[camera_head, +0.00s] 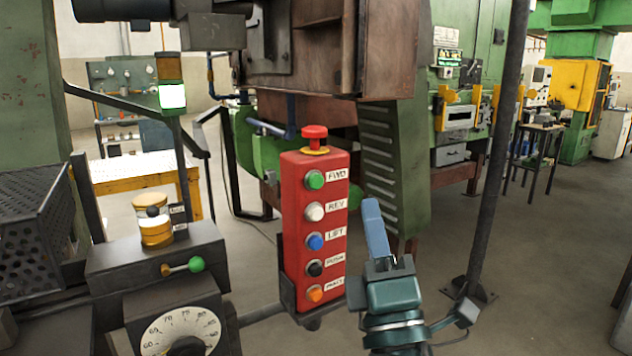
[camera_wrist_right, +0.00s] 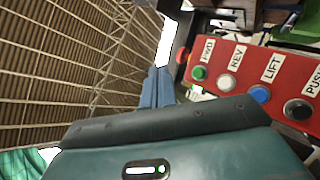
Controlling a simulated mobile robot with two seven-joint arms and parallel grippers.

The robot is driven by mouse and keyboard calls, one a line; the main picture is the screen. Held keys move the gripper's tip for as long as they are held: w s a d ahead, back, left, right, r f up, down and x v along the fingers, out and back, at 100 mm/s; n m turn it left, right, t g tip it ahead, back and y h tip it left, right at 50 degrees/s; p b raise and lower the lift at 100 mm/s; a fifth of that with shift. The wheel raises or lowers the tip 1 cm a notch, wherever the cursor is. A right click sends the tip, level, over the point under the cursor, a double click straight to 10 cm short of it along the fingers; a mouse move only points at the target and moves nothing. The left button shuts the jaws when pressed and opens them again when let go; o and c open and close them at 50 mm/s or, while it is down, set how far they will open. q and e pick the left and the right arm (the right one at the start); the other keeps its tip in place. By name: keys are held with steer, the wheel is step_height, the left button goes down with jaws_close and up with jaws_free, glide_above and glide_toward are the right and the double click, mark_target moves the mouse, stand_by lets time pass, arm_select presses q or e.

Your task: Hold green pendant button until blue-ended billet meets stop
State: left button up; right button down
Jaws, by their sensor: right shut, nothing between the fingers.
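The red pendant (camera_head: 316,232) hangs upright in the middle of the head view, with a red mushroom knob on top. Its green button (camera_head: 314,180) is the top one, labelled FWD. The green button also shows in the right wrist view (camera_wrist_right: 199,73). My right gripper (camera_head: 373,207) is shut and empty, its blue fingers pointing up, to the right of the pendant. In the wrist view the fingertips (camera_wrist_right: 158,75) are left of the green button and look apart from it. I cannot see a blue-ended billet or the stop. My left gripper is not in view.
White, blue, black and orange buttons sit below the green one. A control box with a dial (camera_head: 182,332) and a green-knobbed lever (camera_head: 195,264) stands left of the pendant. A dark post (camera_head: 497,150) stands at right. The floor between is clear.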

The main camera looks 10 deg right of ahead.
mark_target(315, 181)
arm_select(q)
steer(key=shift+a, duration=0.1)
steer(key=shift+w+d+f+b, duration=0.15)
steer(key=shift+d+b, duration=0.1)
steer(key=shift+b, duration=0.5)
arm_select(e)
steer(key=w+a, duration=0.1)
steer(key=w, duration=0.1)
steer(key=w+a, duration=0.1)
steer(key=w, duration=0.2)
steer(key=w+a, duration=0.1)
steer(key=w, duration=0.2)
steer(key=shift+w, duration=0.15)
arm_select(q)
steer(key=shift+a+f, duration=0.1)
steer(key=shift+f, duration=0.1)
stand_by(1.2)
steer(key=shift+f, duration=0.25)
arm_select(e)
steer(key=shift+w+a, duration=0.15)
steer(key=shift+w, duration=0.25)
